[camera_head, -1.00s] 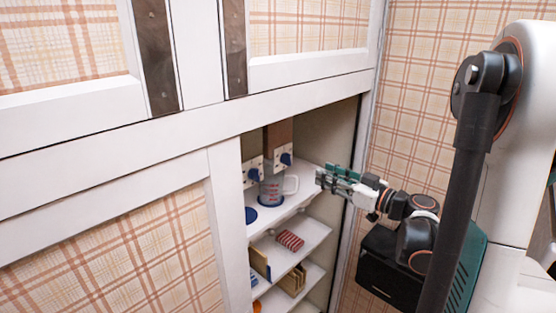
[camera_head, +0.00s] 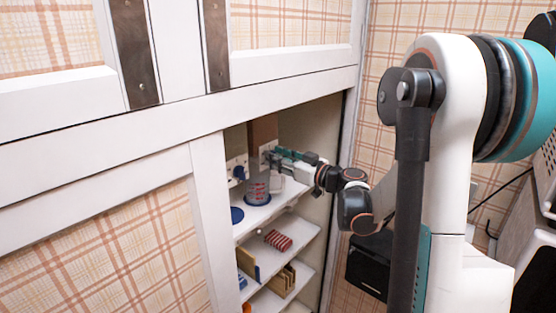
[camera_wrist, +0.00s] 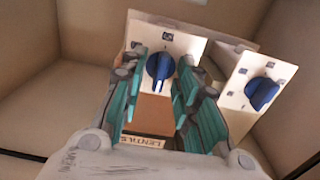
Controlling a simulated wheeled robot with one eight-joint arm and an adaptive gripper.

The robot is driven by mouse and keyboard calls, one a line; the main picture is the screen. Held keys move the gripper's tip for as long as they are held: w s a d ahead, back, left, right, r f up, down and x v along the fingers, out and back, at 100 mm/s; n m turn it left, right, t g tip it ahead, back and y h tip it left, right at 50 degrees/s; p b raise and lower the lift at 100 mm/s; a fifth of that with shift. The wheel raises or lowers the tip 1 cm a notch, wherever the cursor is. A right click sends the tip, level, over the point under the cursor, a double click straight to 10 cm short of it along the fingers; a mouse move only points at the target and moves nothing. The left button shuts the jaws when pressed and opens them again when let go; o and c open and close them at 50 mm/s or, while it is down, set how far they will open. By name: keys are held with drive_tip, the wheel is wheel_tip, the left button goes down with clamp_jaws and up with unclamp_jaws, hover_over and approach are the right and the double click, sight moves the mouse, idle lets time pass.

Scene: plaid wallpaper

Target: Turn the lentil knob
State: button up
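In the wrist view a blue knob (camera_wrist: 160,66) sits on a white plate on the front of a brown dispenser. A label reading LENTILS (camera_wrist: 143,139) appears upside down below it. My gripper (camera_wrist: 161,72) is open, with its teal fingers on either side of this knob; a gap shows at each side, and contact is unclear. A second blue knob (camera_wrist: 262,93) on its own white plate is to the right. In the head view my gripper (camera_head: 268,154) reaches into the cupboard and hides the lentil knob; the other knob (camera_head: 239,172) shows to its left.
A cup (camera_head: 258,184) stands on the upper shelf below the dispensers, close under my gripper. A blue disc (camera_head: 237,215) lies left of it. Lower shelves hold a red striped item (camera_head: 278,240) and brown organisers (camera_head: 282,281). The cupboard's right frame (camera_head: 344,150) is beside my arm.

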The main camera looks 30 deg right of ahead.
drive_tip(key=shift+c, duration=0.3)
clamp_jaws()
drive_tip(key=shift+m, duration=0.3)
drive_tip(key=m, duration=0.5)
drive_tip(key=m+b, duration=0.1)
drive_tip(key=m, duration=0.5)
drive_tip(key=shift+d+f+m, duration=0.15)
drive_tip(key=shift+d+m, duration=0.05)
drive_tip(key=shift+m, duration=0.1)
idle(0.4)
drive_tip(key=shift+o, duration=0.3)
unclamp_jaws()
